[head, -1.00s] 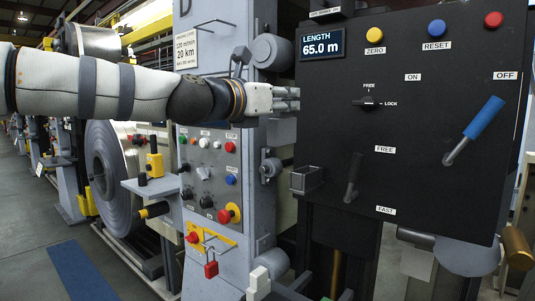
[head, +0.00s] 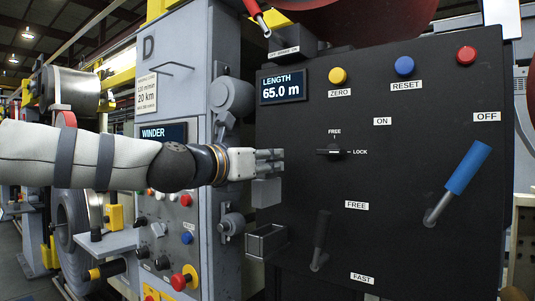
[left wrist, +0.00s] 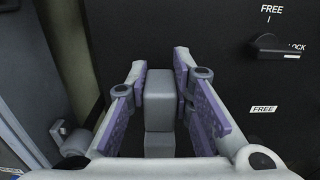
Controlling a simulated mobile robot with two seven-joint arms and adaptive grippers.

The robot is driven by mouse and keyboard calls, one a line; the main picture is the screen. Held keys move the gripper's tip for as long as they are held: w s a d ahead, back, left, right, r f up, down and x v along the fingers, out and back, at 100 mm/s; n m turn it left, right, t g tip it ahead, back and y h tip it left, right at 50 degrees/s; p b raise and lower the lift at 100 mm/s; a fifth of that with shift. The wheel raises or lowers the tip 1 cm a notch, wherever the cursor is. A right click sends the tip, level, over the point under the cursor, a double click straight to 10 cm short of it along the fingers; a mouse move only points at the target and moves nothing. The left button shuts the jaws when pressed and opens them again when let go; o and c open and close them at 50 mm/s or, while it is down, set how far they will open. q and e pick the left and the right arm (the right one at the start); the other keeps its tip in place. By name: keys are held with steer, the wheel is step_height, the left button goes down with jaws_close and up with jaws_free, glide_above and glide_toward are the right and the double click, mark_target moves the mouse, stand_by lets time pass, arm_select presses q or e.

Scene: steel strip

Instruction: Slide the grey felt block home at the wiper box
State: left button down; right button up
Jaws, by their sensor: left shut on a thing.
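The grey felt block (head: 266,192) hangs below the fingertips of my left gripper (head: 270,160) in the head view. In the left wrist view the block (left wrist: 159,100) stands between the two purple-padded fingers (left wrist: 160,95), and the gripper is shut on it. An open dark box (head: 267,243), which looks like the wiper box, sits at the lower left edge of the black panel. In the head view the block is above this box, with a gap between them. The box does not show clearly in the left wrist view. My right gripper is not in view.
The black panel (head: 400,210) carries a FREE/LOCK knob (head: 333,152), a dark lever (head: 321,240) and a blue-handled lever (head: 460,180). A grey column (head: 175,80) with rollers and a button panel (head: 175,235) stands to the left, close to my arm.

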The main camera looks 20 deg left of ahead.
mark_target(267, 205)
arm_select(q)
steer(key=shift+w+f+b, duration=0.1)
steer(key=shift+f+b, duration=0.3)
steer(key=shift+f, duration=1.6)
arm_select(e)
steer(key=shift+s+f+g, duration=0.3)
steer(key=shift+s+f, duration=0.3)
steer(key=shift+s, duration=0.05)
arm_select(q)
steer(key=shift+r, duration=0.1)
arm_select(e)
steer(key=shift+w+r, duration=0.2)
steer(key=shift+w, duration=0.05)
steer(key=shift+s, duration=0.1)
arm_select(q)
steer(key=shift+f, duration=0.6)
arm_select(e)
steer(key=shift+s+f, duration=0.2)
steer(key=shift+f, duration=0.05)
arm_select(q)
steer(key=shift+f+b, duration=0.3)
steer(key=shift+f, duration=0.65)
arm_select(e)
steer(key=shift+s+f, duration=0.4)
arm_select(q)
steer(key=shift+f, duration=0.35)
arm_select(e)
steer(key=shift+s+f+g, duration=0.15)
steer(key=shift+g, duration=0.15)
